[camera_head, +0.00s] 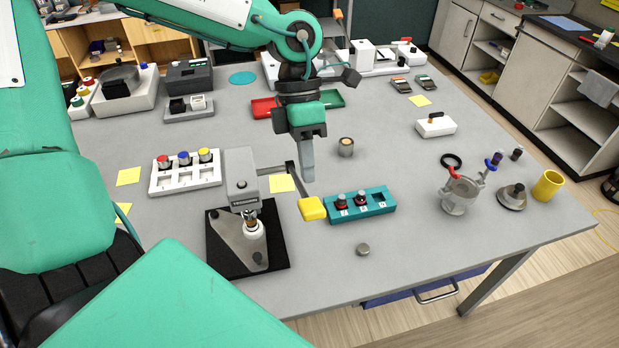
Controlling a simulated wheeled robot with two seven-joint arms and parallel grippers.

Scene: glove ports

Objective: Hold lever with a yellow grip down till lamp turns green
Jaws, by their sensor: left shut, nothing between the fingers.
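A grey press (242,170) stands on a black base plate (275,262) left of the table's middle. Its lever (296,182) slopes down toward the front right and ends in a yellow grip (312,209). My left gripper (308,175) is shut and empty, pointing down. Its fingertips appear just above and behind the yellow grip, with a small gap in the picture; I cannot tell the true distance. A small white-topped piece (253,229) sits under the press head. I cannot make out a lit green lamp on the press. My right gripper is not in view.
A teal block (362,203) with red-black parts lies right of the grip. A white rack (185,174) with coloured caps stands left of the press.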

